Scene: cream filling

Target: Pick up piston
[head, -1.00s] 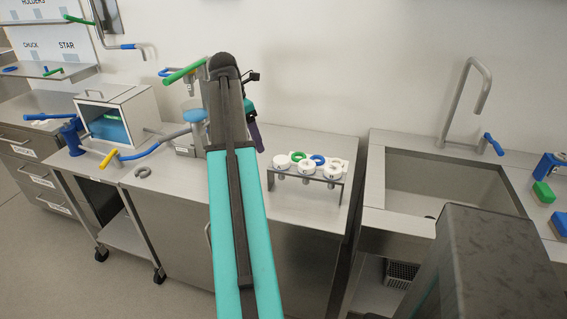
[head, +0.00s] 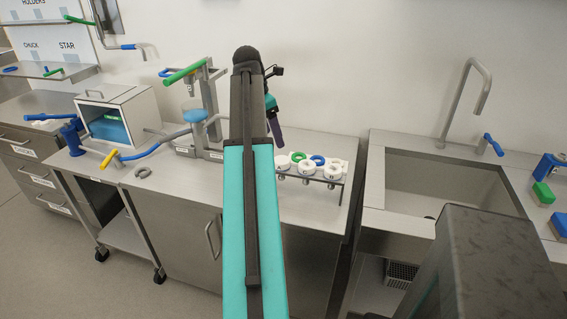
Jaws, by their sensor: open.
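My gripper (head: 275,128) is partly hidden behind my raised arm; one dark purple finger shows at the arm's right side, above the counter, with nothing visible held. No part can be named the piston with certainty. Several ring-topped parts, white, green and blue (head: 318,160), sit in a metal rack (head: 318,179) on the counter, right of my gripper. A stand (head: 209,100) with a green lever (head: 185,72) and a blue cup-like piece (head: 194,113) stands to the left of my arm.
A steel box with a clear front (head: 117,115) and a blue hand-cranked device (head: 72,135) stand at the left. A grey ring (head: 143,172) lies on the counter (head: 175,175). A sink (head: 440,185) with a tap (head: 470,95) is at the right. The counter front is mostly clear.

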